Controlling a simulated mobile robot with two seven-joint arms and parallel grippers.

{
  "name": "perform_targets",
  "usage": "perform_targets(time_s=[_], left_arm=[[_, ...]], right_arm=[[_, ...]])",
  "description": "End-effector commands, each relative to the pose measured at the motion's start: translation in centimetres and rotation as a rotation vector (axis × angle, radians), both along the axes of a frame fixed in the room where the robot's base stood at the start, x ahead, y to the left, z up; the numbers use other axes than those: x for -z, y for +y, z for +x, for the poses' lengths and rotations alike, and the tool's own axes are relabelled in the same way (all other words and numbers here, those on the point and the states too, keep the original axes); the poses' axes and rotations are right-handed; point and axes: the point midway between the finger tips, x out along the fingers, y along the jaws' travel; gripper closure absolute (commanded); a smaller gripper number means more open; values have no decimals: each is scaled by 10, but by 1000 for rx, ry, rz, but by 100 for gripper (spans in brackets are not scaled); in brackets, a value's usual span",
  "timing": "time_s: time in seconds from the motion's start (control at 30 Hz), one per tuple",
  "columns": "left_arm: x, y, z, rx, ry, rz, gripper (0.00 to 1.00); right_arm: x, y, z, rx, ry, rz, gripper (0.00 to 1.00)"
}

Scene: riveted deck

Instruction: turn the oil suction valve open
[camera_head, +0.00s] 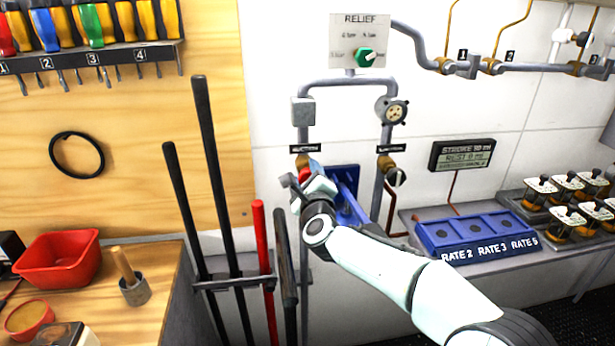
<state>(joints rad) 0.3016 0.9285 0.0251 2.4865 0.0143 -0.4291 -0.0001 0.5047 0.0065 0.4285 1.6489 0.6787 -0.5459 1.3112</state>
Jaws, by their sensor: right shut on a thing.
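My right arm reaches in from the lower right, and my right gripper (303,180) is at the left pipe, below a small black label (305,149) that is hard to read. It is shut on the handle of the valve there. A brass valve body (303,161) and bits of red and blue show around the fingers. The gripper hides most of the handle, so I cannot tell its angle. My left gripper is not in view.
A relief panel (357,42) with a green knob is above the pipes. Dark and red bars (262,245) stand in a rack left of my gripper. A blue tray (478,235) marked with rates and a stroke display (462,154) are to the right.

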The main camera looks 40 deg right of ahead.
Motion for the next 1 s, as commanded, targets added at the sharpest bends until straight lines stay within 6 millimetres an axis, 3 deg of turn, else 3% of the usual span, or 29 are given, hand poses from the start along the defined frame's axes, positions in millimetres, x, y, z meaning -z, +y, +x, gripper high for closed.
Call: perform_targets(time_s=[0.6, 1.0], left_arm=[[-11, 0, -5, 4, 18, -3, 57], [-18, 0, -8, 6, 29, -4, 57]], right_arm=[[1, 2, 1, -2, 278, -506, 77], [3, 1, 1, -2, 401, -727, 77]])
